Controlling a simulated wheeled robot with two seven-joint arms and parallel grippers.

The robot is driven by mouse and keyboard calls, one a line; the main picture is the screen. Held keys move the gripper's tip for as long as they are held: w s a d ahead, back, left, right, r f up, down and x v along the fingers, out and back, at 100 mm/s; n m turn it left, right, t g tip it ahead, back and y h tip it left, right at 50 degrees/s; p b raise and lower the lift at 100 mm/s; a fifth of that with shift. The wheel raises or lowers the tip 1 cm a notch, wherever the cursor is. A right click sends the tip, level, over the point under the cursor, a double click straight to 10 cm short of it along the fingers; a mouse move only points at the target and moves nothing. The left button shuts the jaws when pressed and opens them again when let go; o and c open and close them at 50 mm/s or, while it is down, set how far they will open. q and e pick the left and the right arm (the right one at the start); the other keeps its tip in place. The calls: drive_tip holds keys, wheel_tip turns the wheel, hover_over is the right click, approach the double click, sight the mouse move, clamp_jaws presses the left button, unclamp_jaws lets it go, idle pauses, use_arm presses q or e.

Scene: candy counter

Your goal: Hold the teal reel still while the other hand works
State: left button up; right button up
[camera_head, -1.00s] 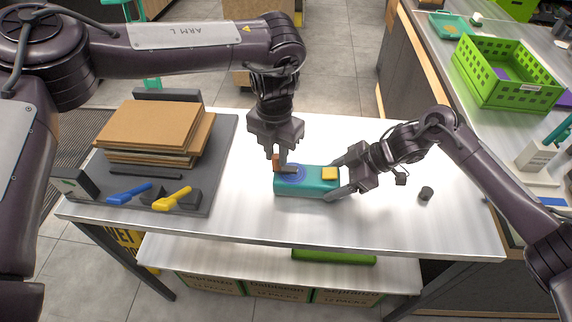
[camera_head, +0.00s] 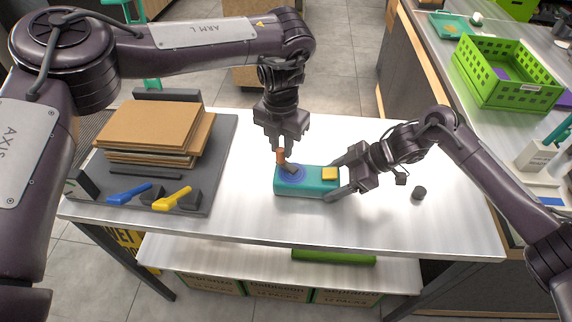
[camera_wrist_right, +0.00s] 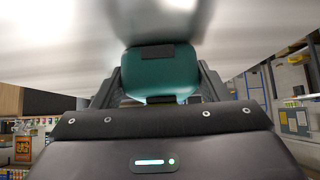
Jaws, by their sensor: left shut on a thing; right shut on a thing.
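The teal reel (camera_head: 310,187) lies on the metal table, a rounded teal block with a blue disc (camera_head: 299,178) and a yellow pad (camera_head: 330,173) on top. My right gripper (camera_head: 336,180) is shut across its right end, one finger on each side. In the right wrist view the teal body (camera_wrist_right: 160,72) fills the space between the fingers. A dark crank arm (camera_head: 291,168) sits over the disc, with an orange-brown knob (camera_head: 281,156) at its outer end. My left gripper (camera_head: 282,146) points down from above, shut on the knob. Its fingertips partly hide the knob.
A grey mat (camera_head: 222,165) at the left holds stacked brown boards (camera_head: 150,128), a blue-handled tool (camera_head: 130,194) and a yellow-handled tool (camera_head: 172,199). A small dark cylinder (camera_head: 419,193) stands to the right. The table's front middle is clear. A green crate (camera_head: 505,75) stands on the right counter.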

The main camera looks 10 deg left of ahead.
use_arm(q)
drive_tip(key=shift+d, duration=0.15)
drive_tip(key=shift+w+d, duration=0.25)
drive_tip(key=shift+d, duration=0.15)
drive_tip(key=shift+o, duration=1)
drive_tip(key=shift+d+f, duration=0.1)
drive_tip(key=shift+d, duration=0.65)
drive_tip(key=shift+c, duration=1)
drive_tip(key=shift+w+d, duration=0.25)
drive_tip(key=shift+d, duration=0.7)
drive_tip(key=shift+s, duration=0.1)
